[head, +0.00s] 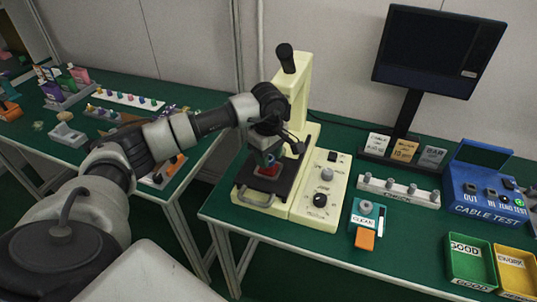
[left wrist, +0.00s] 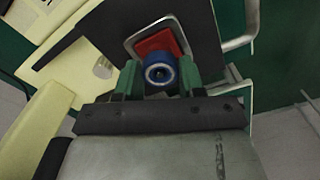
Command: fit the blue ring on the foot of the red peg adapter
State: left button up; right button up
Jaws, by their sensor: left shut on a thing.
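The red peg adapter (head: 268,170) sits on the dark plate of the cream press, below my left gripper. In the left wrist view the red adapter (left wrist: 158,42) lies in a pale-edged frame on the plate. My left gripper (left wrist: 160,80) is shut on the blue ring (left wrist: 148,75), which lies between its green fingertips. The ring overlaps the near part of the adapter in that view, with a pale round centre and a dark middle. I cannot tell whether it is around the foot or just above it. My right gripper is not in view.
The cream press (head: 297,95) stands close behind my gripper, its control panel (head: 322,185) to the right. A metal handle (head: 253,196) juts from its front. A tester with an orange block (head: 364,239), green bin (head: 470,262) and blue cable tester (head: 488,195) stand farther right.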

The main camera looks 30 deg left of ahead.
pick_arm(q)
jog(key=shift+f, duration=0.3)
jog(key=o, duration=1)
notch_tip(320, 180, up, 11)
jog(key=b, duration=0.1)
jog(key=shift+f, duration=0.1)
